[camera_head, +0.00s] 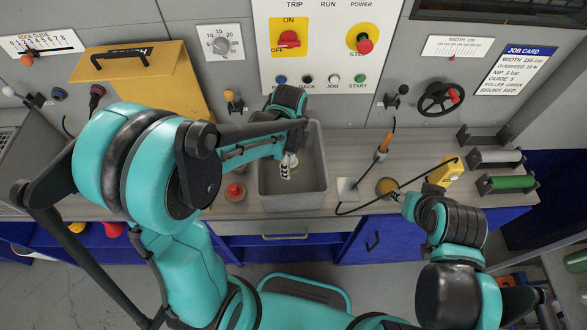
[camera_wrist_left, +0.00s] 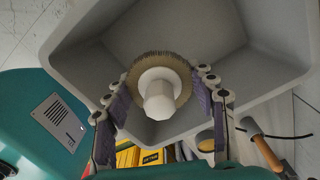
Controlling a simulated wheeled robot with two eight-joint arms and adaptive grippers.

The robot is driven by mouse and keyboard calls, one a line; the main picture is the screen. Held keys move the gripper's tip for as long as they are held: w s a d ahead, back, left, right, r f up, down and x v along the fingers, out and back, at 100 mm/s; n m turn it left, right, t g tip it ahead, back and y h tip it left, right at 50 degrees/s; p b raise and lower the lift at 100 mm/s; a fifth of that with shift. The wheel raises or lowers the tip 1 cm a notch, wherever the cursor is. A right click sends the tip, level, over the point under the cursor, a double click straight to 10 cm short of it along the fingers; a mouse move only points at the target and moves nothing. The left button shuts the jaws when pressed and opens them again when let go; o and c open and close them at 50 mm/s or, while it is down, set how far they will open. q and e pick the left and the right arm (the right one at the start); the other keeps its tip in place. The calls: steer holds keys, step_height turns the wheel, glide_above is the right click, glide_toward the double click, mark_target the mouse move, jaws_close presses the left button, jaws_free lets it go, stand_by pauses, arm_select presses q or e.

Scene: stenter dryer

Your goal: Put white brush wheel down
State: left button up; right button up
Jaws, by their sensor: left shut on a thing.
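The white brush wheel (camera_wrist_left: 160,92) has a white hub and a ring of tan bristles. In the left wrist view it sits between the fingers of my left gripper (camera_wrist_left: 160,82), which is shut on it. In the head view my left gripper (camera_head: 289,163) is over the grey bin (camera_head: 316,170), and the wheel is mostly hidden there. The bin's grey walls (camera_wrist_left: 75,45) surround the wheel in the wrist view. I cannot tell whether the wheel touches the bin floor. My right gripper (camera_head: 402,197) is over the counter's front edge; its fingers are unclear.
A red-topped round piece (camera_head: 235,191) stands left of the bin. A brown round piece (camera_head: 386,187) and a wooden-handled tool (camera_head: 383,147) are right of it. A yellow device (camera_head: 444,172) and a green roller (camera_head: 512,183) lie farther right. A control panel (camera_head: 325,45) rises behind.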

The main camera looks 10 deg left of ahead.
arm_select(q)
steer(key=f+b, duration=0.1)
steer(key=f, duration=0.5)
steer(key=shift+w+f, duration=0.1)
steer(key=shift+w, duration=0.1)
steer(key=shift+f+b, duration=0.85)
steer(key=shift+f, duration=1.25)
steer(key=shift+f, duration=0.15)
steer(key=o, duration=1.3)
steer(key=shift+o, duration=0.2)
